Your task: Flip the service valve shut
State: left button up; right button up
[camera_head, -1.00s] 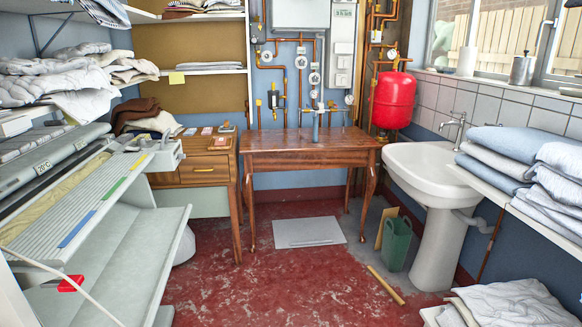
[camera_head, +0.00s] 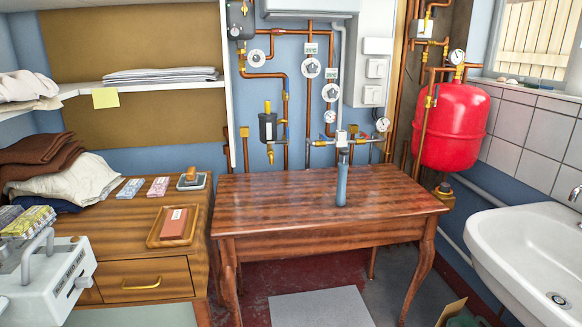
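On the back wall, a chrome valve fitting (camera_head: 341,138) sits on the pipes just behind the wooden table (camera_head: 290,207). A blue-grey bar (camera_head: 342,185) extends from just below it and overlaps the tabletop in the picture. It looks like a lever, but I cannot tell for certain whether it is joined to the fitting or stands on the table. The task's service valve may be this fitting; no label is readable. Neither of my grippers is in view.
A wooden cabinet (camera_head: 146,277) with small packets and a brush on top stands left of the table. A grey machine end (camera_head: 45,280) juts in at lower left. The tabletop is otherwise clear.

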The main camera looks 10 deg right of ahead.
aim_at(434, 103)
jog(key=i, duration=1.25)
jog(key=z, duration=0.45)
